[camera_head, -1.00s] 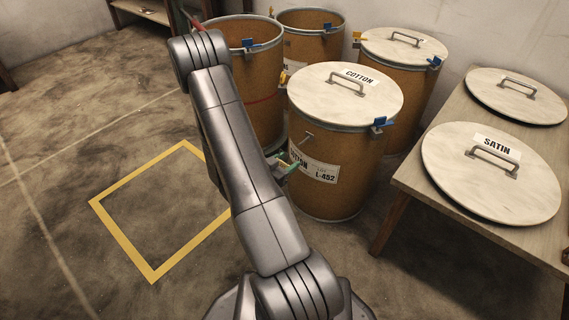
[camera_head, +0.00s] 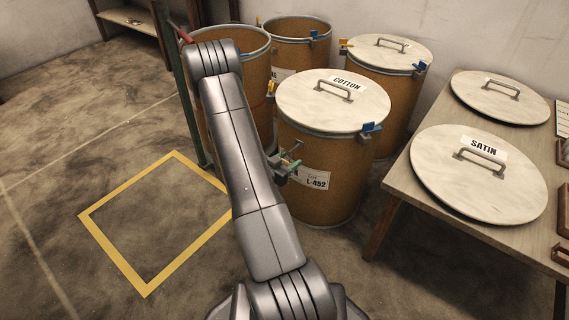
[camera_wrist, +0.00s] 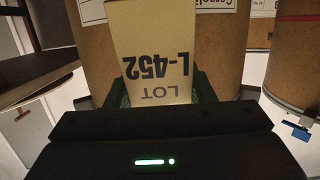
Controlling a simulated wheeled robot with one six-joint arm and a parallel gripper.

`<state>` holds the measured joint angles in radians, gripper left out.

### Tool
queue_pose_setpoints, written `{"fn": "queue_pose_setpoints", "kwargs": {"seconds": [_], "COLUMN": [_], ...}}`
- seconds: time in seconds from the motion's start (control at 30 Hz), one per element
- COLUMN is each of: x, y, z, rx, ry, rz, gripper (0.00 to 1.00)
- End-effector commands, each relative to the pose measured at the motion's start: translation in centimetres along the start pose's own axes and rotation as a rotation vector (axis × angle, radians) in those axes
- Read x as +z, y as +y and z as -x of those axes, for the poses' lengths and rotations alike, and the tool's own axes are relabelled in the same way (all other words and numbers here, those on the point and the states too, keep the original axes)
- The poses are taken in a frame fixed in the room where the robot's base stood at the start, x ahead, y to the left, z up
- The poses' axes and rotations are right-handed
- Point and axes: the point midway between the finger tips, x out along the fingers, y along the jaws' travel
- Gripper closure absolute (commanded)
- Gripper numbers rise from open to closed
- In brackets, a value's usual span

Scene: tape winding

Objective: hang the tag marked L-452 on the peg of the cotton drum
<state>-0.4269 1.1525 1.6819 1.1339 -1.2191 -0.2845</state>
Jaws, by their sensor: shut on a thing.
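My gripper (camera_head: 288,168) is beside the front left wall of the cotton drum (camera_head: 347,195), a brown drum with a pale lid marked COTTON. In the wrist view my gripper (camera_wrist: 158,92) is shut on a beige tag (camera_wrist: 155,45), which reads LOT L-452 upside down and stands out in front of a brown drum. I cannot pick out the tag in the head view. A white label (camera_head: 315,181) on the drum also reads L-452, partly covered by my gripper. A small dark stub above my gripper may be the peg; I cannot tell.
Other brown drums, one lidded (camera_head: 395,85) and one open (camera_head: 300,45), stand behind. A wooden table (camera_head: 400,180) on the right carries a lid marked SATIN (camera_head: 475,190). Blue (camera_head: 370,130) and yellow clamps stick out from drum rims. The floor inside the yellow square (camera_head: 110,245) is clear.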

Motion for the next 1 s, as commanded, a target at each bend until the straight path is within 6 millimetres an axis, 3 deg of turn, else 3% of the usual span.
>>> {"fn": "queue_pose_setpoints", "kwargs": {"seconds": [0.5,1.0], "x": [0.1,0.3], "y": [0.0,0.0], "z": [-3.0,-3.7], "rx": [0.001,0.000], "ry": [0.000,0.001], "rz": [-0.002,0.000], "gripper": [0.72,0.72]}}
